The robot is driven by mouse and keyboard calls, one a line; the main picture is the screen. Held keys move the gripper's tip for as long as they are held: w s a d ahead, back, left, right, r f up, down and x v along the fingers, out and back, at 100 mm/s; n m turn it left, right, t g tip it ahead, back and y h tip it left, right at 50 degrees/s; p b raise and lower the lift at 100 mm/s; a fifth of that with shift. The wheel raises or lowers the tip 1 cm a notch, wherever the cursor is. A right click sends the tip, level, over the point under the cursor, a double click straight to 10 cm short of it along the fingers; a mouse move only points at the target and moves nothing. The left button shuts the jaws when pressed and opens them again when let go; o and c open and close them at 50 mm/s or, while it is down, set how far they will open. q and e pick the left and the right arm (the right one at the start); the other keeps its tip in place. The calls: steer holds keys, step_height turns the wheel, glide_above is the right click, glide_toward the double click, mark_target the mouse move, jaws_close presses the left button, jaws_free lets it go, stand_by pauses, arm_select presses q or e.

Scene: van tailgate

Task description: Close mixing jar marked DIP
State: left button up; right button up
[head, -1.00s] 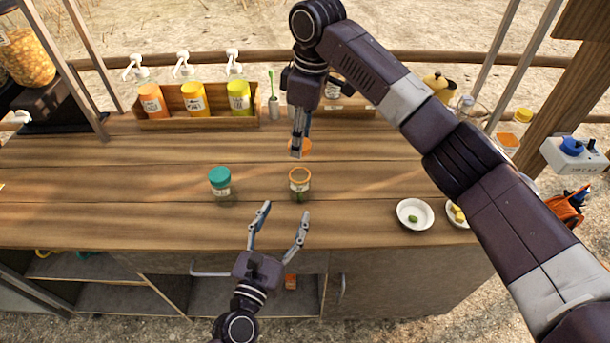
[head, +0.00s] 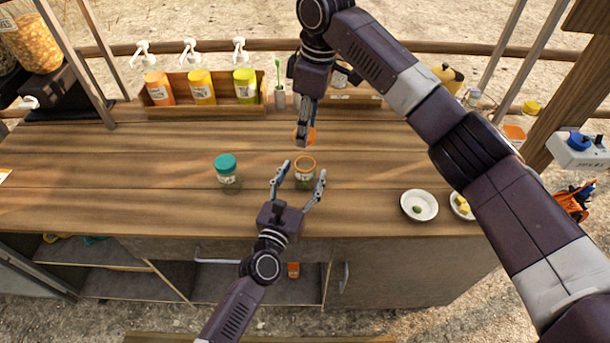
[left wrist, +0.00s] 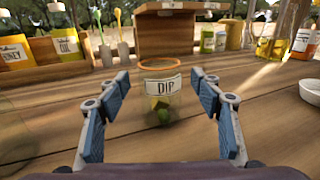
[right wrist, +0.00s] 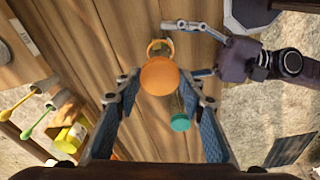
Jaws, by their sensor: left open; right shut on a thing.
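The DIP jar (head: 304,174) is clear glass with an orange rim and an open top, upright on the wooden counter. The left wrist view shows its DIP label (left wrist: 166,86) and some green pieces inside. My left gripper (head: 302,178) is open, low over the counter, with its fingers on either side of the jar, apart from it. My right gripper (head: 304,138) is shut on an orange lid (right wrist: 160,76), held above the counter behind the jar. The lid is partly hidden by the fingers in the head view.
A jar with a teal lid (head: 227,170) stands just left of the DIP jar. White bowls (head: 419,205) sit at the right. A wooden rack (head: 200,110) with several sauce bottles lines the back. The left front of the counter is clear.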

arm_select(q)
steer(key=shift+x, duration=1.15)
steer(key=shift+c, duration=0.4)
jaws_close()
